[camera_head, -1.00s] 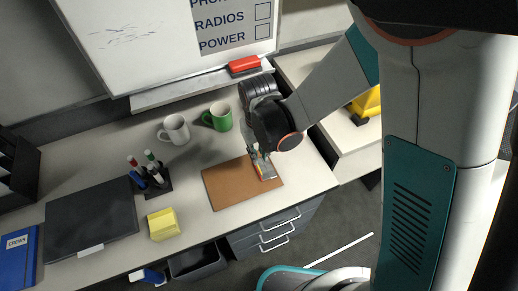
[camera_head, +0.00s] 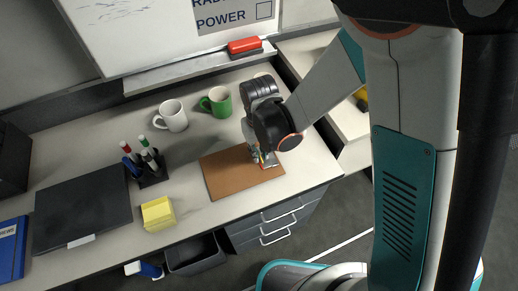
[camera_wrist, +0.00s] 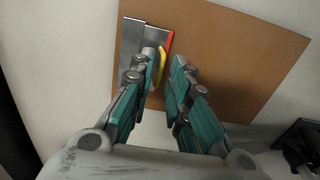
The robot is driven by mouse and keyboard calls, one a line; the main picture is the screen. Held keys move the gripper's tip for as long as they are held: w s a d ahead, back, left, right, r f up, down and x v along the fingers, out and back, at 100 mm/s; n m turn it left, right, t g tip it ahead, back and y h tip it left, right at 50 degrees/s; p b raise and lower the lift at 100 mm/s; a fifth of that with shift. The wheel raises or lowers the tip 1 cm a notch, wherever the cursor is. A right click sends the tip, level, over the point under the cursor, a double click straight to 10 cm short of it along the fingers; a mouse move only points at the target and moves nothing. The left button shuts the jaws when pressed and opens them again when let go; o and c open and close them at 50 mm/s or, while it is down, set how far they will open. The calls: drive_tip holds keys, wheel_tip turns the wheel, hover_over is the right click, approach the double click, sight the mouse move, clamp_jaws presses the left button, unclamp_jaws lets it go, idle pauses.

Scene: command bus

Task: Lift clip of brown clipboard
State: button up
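The brown clipboard (camera_head: 228,177) lies flat on the desk near its front edge. It also shows in the wrist view (camera_wrist: 235,50). Its silver metal clip (camera_wrist: 134,42) is at the board's left end in the wrist view, with a red edge and a yellow strip beside it. My gripper (camera_wrist: 166,60) is just over the clip, with a narrow gap between its fingers. The left finger covers part of the clip and the yellow strip shows in the gap. I cannot tell whether the fingertips touch the clip. In the head view my gripper (camera_head: 259,155) hides most of the clip.
A white mug (camera_head: 172,115) and a green mug (camera_head: 217,102) stand behind the clipboard. A pen holder (camera_head: 150,172), a yellow note block (camera_head: 158,213) and a black folder (camera_head: 82,208) are to the left. A red eraser (camera_head: 244,46) rests on the whiteboard ledge.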

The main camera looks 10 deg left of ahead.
drive_tip(key=shift+c, duration=0.3)
clamp_jaws()
drive_tip(key=shift+w+d+r, duration=0.45)
drive_tip(key=shift+d+r, duration=0.3)
drive_tip(key=shift+d, duration=0.05)
idle(0.3)
drive_tip(key=shift+w+d+r, duration=0.1)
drive_tip(key=shift+w+d, duration=0.25)
drive_tip(key=shift+d, duration=0.4)
drive_tip(key=shift+c, duration=1.1)
unclamp_jaws()
drive_tip(key=shift+w+d+b, duration=0.25)
drive_tip(key=shift+d+b, duration=0.1)
drive_tip(key=shift+b, duration=0.05)
drive_tip(key=o, duration=0.5)
drive_tip(key=shift+a+r, duration=0.1)
drive_tip(key=shift+r, duration=0.05)
